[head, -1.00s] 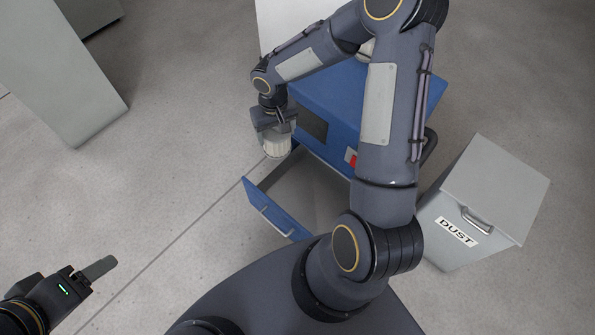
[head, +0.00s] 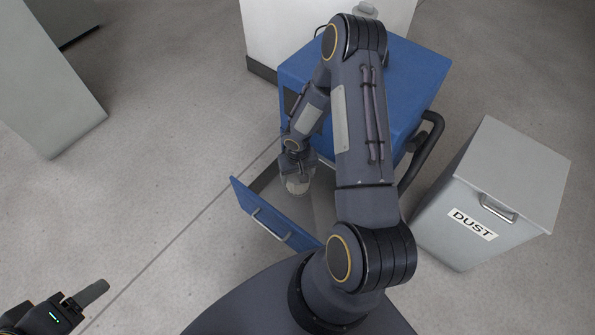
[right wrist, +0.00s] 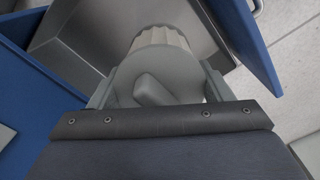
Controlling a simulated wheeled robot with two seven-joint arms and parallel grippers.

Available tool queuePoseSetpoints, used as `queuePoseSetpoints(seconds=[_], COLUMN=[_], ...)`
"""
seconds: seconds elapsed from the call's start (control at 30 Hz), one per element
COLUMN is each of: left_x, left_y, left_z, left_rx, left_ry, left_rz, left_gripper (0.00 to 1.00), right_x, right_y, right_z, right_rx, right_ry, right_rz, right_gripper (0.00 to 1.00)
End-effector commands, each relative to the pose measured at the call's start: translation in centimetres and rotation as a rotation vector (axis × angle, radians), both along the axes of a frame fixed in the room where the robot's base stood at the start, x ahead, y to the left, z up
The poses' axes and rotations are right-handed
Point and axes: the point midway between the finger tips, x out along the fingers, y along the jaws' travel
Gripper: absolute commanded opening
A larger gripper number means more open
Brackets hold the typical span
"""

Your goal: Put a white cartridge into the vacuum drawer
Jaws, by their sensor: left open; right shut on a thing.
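The white cartridge (head: 297,186) is held in my right gripper (head: 297,176), which is shut on it over the open drawer. In the right wrist view the ribbed cartridge (right wrist: 160,40) shows between the fingers, with the drawer's grey interior (right wrist: 80,45) behind it. The vacuum drawer (head: 262,212) is pulled out from the blue vacuum unit (head: 415,75); its front panel with a handle faces me. I cannot tell whether the cartridge touches the drawer floor. My left gripper (head: 88,297) is at the lower left, open and empty, far from the drawer.
A grey bin marked DUST (head: 500,190) stands right of the vacuum. A white cabinet (head: 270,35) is behind the vacuum, and a grey cabinet (head: 50,80) is at the upper left. The floor between the left cabinet and the drawer is clear.

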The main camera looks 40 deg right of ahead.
Motion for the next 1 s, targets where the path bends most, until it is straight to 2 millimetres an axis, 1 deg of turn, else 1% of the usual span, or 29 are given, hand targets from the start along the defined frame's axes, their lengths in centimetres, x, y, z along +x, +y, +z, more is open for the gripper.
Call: queuePoseSetpoints(seconds=[0.03,0.7,0.8,0.9,1.0], left_x=[0.0,0.0,0.0,0.0,0.0], left_y=[0.0,0.0,0.0,0.0,0.0], left_z=[-1.8,-11.8,-13.0,-13.9,-14.4], left_rx=[0.000,0.000,0.000,0.000,0.000], left_ry=[0.000,0.000,0.000,0.000,0.000], left_rz=[0.000,0.000,0.000,0.000,0.000], left_gripper=[0.61,0.61,0.61,0.61,0.61], right_x=[-0.1,0.0,0.0,0.0,0.0], right_y=[0.0,0.0,0.0,0.0,0.0], right_z=[-2.3,-18.2,-20.3,-21.9,-22.9], right_rx=[0.001,0.001,0.001,0.001,0.001], right_ry=[0.003,0.001,0.001,0.000,0.000], right_rz=[-0.002,-0.001,-0.001,0.000,-0.002], right_gripper=[0.46,0.46,0.46,0.46,0.46])
